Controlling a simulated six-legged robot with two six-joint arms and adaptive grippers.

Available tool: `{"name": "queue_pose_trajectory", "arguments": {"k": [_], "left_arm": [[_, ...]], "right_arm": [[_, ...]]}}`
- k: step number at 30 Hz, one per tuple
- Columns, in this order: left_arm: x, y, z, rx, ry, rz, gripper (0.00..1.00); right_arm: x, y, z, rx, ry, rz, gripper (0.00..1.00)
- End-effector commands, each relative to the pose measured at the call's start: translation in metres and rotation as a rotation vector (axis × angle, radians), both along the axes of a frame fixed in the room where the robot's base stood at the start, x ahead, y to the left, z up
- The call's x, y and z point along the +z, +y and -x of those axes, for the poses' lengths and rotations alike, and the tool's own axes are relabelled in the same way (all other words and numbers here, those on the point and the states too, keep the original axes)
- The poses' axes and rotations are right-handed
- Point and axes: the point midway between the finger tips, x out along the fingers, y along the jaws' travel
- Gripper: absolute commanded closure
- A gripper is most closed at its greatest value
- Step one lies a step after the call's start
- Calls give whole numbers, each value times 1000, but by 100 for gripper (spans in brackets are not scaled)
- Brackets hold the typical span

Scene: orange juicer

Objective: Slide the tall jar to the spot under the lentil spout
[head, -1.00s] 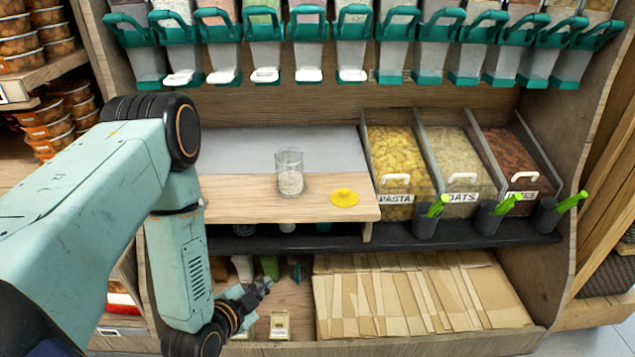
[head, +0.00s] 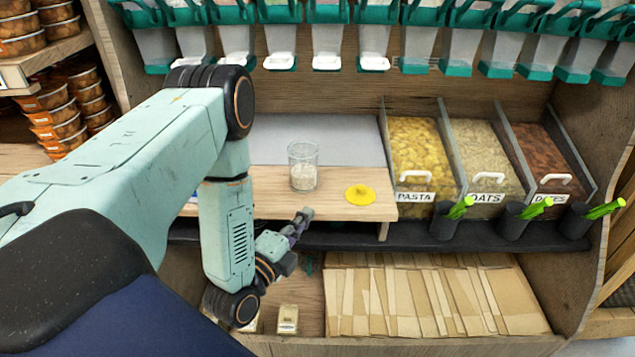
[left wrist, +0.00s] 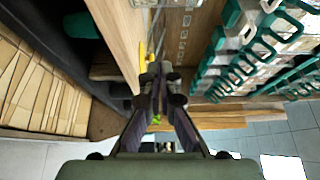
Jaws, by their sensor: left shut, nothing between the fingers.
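The tall jar (head: 303,166) is clear glass with pale contents at the bottom. It stands upright on the wooden shelf board, left of a yellow lid (head: 360,195). A row of dispensers with teal spouts hangs above; some have white tips, such as this spout (head: 327,61). I cannot tell which one is lentil. My left gripper (head: 304,217) is shut and empty, at the board's front edge, just below and apart from the jar. In the left wrist view its closed fingers (left wrist: 161,75) point along the board, and the jar is not clearly visible. My right gripper is not in view.
Bins of pasta (head: 420,150), oats and dates stand right of the board, with dark cups holding green-handled scoops (head: 453,217) in front. Flat paper bags (head: 420,295) lie on the lower shelf. A pale grey panel (head: 320,135) lies behind the jar, clear of objects.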

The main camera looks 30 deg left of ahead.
Motion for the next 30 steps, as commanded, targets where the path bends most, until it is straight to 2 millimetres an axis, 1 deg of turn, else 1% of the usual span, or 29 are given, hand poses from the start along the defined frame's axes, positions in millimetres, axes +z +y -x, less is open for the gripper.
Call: {"name": "queue_pose_trajectory", "arguments": {"k": [2, 5, 18, 21, 24, 30], "left_arm": [[0, 0, -5, 0, -1, -7, 100], [-1, 0, -19, -2, -3, -7, 100], [-1, 4, -104, -5, -3, -5, 100], [-1, 20, -107, 2, 0, -1, 100], [0, 31, -109, 0, 0, -3, 100], [0, 42, -111, -3, 1, -3, 100]], "right_arm": [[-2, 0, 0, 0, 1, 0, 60], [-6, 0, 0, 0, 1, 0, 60], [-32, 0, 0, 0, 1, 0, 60], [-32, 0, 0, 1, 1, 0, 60], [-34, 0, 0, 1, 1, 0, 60], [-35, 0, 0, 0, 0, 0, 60]]}}
